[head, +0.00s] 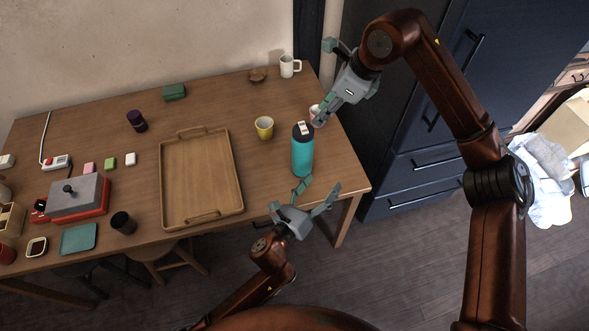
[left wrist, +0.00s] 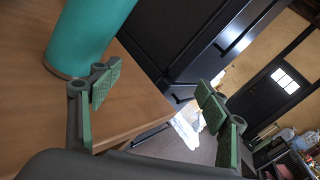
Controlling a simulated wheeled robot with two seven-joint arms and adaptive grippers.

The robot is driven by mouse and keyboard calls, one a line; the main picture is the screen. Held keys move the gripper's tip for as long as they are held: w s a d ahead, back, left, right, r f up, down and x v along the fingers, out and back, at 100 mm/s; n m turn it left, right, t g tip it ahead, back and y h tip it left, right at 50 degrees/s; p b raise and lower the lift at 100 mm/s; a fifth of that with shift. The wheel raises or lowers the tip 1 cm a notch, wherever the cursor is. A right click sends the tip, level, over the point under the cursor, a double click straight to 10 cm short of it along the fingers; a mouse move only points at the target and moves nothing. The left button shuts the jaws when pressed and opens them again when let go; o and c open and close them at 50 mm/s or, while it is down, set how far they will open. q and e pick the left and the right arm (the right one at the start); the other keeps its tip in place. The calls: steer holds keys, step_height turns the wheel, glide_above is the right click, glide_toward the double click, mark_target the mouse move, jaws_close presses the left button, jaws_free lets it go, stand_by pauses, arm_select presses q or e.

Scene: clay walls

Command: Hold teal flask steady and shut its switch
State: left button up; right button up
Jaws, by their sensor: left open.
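The teal flask (head: 302,155) stands upright near the right end of the table, with a dark lid. A small pale switch (head: 303,128) with a reddish mark shows on the lid. My left gripper (head: 318,186) is open and empty, just in front of and slightly right of the flask's lower part. In the left wrist view the flask (left wrist: 85,38) is at the upper left, outside the fingers, its top cut off. My right gripper (head: 325,80) is above and behind the flask, fingers spread, one finger near the lid; I see nothing between them.
A pink cup (head: 316,113) is partly hidden behind my right finger. A white mug (head: 289,66) is at the back. The table's right edge is close to the flask.

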mark_target(298, 160)
arm_select(q)
steer(key=w+a+y, duration=0.1)
steer(key=a, duration=0.1)
steer(key=w+a+r+m+t+y, duration=0.1)
steer(key=w+a, duration=0.1)
steer(key=a, duration=0.1)
steer(key=w+a+t+y, duration=0.1)
steer(key=a+y, duration=0.1)
steer(key=a, duration=0.1)
steer(key=shift+w+r+m, duration=0.15)
steer(key=shift+r+m, duration=0.15)
steer(key=shift+m, duration=0.1)
steer(key=shift+w+a, duration=0.1)
steer(key=shift+w, duration=0.15)
steer(key=x, duration=0.7)
steer(key=shift+w, duration=0.1)
steer(key=shift+c, duration=0.3)
